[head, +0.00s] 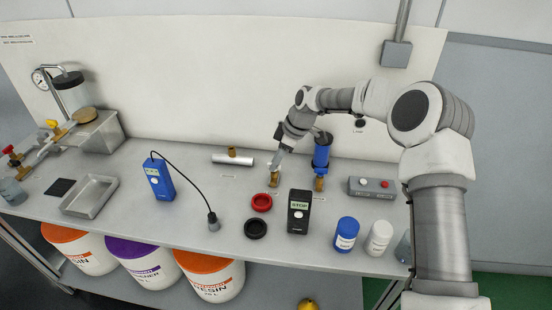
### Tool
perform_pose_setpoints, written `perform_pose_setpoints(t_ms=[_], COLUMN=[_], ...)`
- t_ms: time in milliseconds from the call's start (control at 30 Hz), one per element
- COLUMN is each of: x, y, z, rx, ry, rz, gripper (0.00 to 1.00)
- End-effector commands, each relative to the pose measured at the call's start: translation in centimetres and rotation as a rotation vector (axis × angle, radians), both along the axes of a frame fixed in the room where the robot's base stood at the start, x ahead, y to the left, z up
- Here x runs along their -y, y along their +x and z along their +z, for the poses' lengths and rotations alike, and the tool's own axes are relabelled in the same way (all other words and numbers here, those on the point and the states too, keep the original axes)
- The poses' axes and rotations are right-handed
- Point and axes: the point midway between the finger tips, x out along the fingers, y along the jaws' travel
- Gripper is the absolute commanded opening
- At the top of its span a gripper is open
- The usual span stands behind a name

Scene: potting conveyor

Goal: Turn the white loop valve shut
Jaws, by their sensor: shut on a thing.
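My gripper (277,153) points down at the back middle of the bench, left of a blue cylinder on a brass fitting. It is shut on a small pale piece above a brass base (273,181), which appears to be the white loop valve. The jaws cover much of this piece, so its loop shape and how far it is turned cannot be told.
The blue cylinder (321,152) stands close to the right of my gripper. A red ring (262,202), a black ring (256,228) and a black meter reading STOP (299,211) lie in front. A silver tube (232,158) lies to the left. A button box (372,188) sits right.

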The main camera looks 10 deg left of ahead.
Motion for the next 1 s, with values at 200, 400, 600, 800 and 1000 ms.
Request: perform_pose_setpoints(t_ms=[200,400,600,800,1000], x=[0.08,0.10,0.10,0.08,0.05], y=[0.07,0.05,0.05,0.05,0.04], z=[-0.02,-0.05,-0.06,-0.06,-0.02], rx=[0.001,0.000,0.000,0.000,0.000], ry=[-0.002,-0.002,-0.003,-0.002,-0.001], rz=[0.043,0.052,0.051,0.050,0.050], gripper=[0.00,0.00,0.00,0.44,0.44])
